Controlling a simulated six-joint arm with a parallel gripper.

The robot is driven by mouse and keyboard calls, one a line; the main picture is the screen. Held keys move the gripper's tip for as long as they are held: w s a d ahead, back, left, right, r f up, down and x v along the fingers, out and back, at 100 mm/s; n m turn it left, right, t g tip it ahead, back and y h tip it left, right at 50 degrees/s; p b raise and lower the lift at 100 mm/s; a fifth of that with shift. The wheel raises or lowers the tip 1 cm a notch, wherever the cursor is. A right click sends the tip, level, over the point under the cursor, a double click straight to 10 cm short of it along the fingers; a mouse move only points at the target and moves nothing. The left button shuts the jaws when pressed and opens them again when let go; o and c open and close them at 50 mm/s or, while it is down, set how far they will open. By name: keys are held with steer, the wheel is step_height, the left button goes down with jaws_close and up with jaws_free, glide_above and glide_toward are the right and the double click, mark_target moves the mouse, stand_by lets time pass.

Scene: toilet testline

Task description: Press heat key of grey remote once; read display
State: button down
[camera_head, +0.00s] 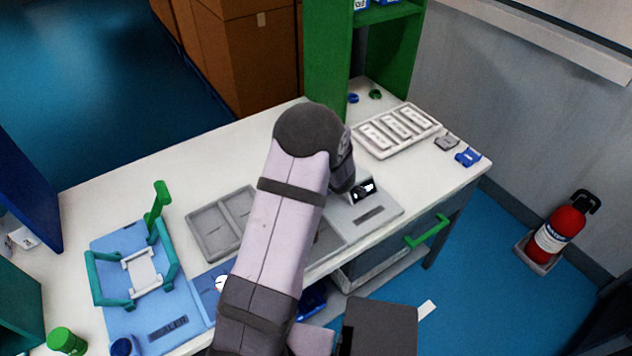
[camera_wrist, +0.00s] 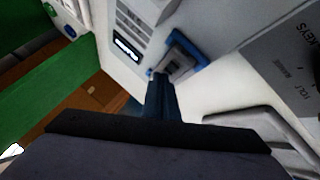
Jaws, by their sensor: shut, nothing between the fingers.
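My gripper is shut and empty. In the wrist view its dark fingers (camera_wrist: 158,84) point up the picture, with the tips close to a blue frame (camera_wrist: 203,44) around a small grey piece (camera_wrist: 180,62). I cannot tell whether the tips touch it. Beside it a pale panel (camera_wrist: 138,22) with slots carries a small lit display (camera_wrist: 126,49), too small to read. I cannot pick out the grey remote or its heat key for certain. In the head view my arm hides the fingertips; a dark unit with white marks (camera_head: 362,190) stands beside its end.
A grey plate marked KEYS (camera_wrist: 285,50) lies to the right in the wrist view. In the head view, a white tray (camera_head: 404,145) with three pale pieces, a grey item (camera_head: 446,143) and a blue item (camera_head: 467,157) lie right. A green shelf (camera_head: 327,60) stands behind.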

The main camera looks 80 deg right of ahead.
steer(key=shift+f, duration=0.15)
steer(key=shift+f, duration=0.3)
steer(key=shift+f+b, duration=0.45)
steer(key=shift+b, duration=0.1)
stand_by(0.6)
steer(key=shift+r, duration=0.15)
steer(key=shift+r+p, duration=0.75)
steer(key=shift+p, duration=0.15)
steer(key=shift+r, duration=0.1)
step_height(320, 180, up, 5)
steer(key=p, duration=0.5)
stand_by(0.8)
